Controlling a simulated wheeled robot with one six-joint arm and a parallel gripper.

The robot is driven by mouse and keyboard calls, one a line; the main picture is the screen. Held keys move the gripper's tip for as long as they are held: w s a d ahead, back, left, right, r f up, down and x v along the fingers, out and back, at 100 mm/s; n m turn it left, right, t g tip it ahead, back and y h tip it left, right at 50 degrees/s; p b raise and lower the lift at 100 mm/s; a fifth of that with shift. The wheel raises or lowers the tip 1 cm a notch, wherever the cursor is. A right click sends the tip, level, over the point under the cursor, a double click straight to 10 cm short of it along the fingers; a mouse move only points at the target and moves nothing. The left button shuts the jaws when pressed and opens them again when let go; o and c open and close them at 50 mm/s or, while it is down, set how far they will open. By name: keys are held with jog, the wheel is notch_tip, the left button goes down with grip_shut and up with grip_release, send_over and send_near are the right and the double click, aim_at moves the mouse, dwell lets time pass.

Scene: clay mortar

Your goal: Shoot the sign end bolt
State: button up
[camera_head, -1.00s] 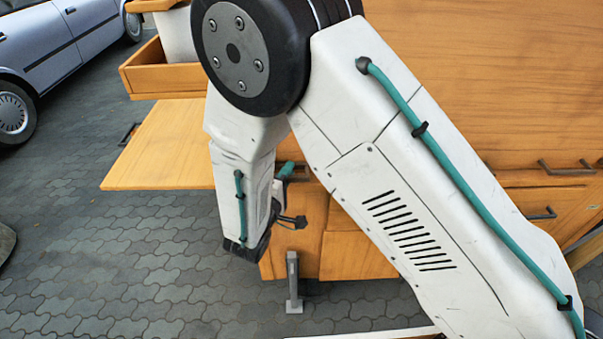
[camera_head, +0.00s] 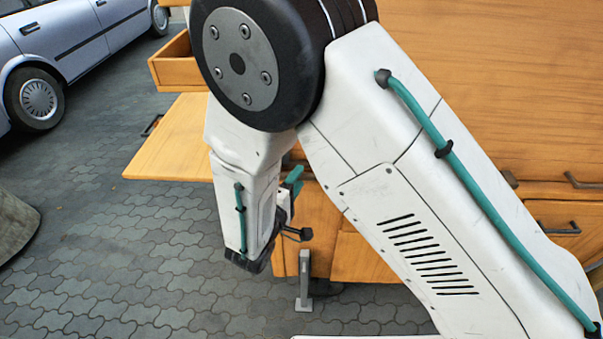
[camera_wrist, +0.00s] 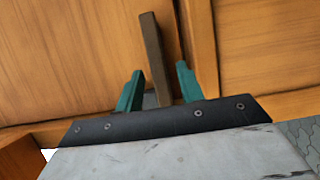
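My gripper (camera_wrist: 160,74) shows in the wrist view with its two teal fingers apart. A dark grey-brown bar (camera_wrist: 151,45) stands in the gap between them, with room visible on both sides. I cannot tell how deep it sits between the fingers, or whether it is part of the sign end bolt. In the head view my gripper (camera_head: 290,184) is mostly hidden behind my arm, close to the wooden front. A small dark knob (camera_head: 304,234) sticks out just below it. No sign can be made out.
A wooden cabinet-like body (camera_head: 480,90) with dark handles fills the right. A flap (camera_head: 170,150) and an open drawer (camera_head: 174,62) jut out left. A grey post (camera_head: 304,280) stands on the paving below. A car (camera_head: 70,50) is at upper left; paving between is clear.

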aim_at(300, 180)
jog(key=v, duration=0.4)
jog(key=shift+s, duration=0.1)
jog(key=shift+a, duration=0.1)
dwell(0.3)
jog(key=shift+s+d+f+n, duration=0.1)
jog(key=shift+d+f+n, duration=0.1)
jog(key=shift+n, duration=0.3)
jog(key=s+d+r+m+g+h, duration=0.2)
jog(key=s+d+r+g, duration=0.2)
jog(key=d+g, duration=0.4)
jog(key=s+d+r+m+g+h, duration=0.2)
jog(key=s+d+r+g+h, duration=0.25)
jog(key=d, duration=0.65)
jog(key=s+d+r+m+g+y, duration=0.2)
jog(key=s+d+r+m+y, duration=0.8)
jog(key=s+r+y, duration=0.3)
notch_tip(300, 180, up, 2)
jog(key=shift+s+d+r+y, duration=0.1)
jog(key=shift+s+d+y, duration=0.1)
jog(key=shift+d+y, duration=0.4)
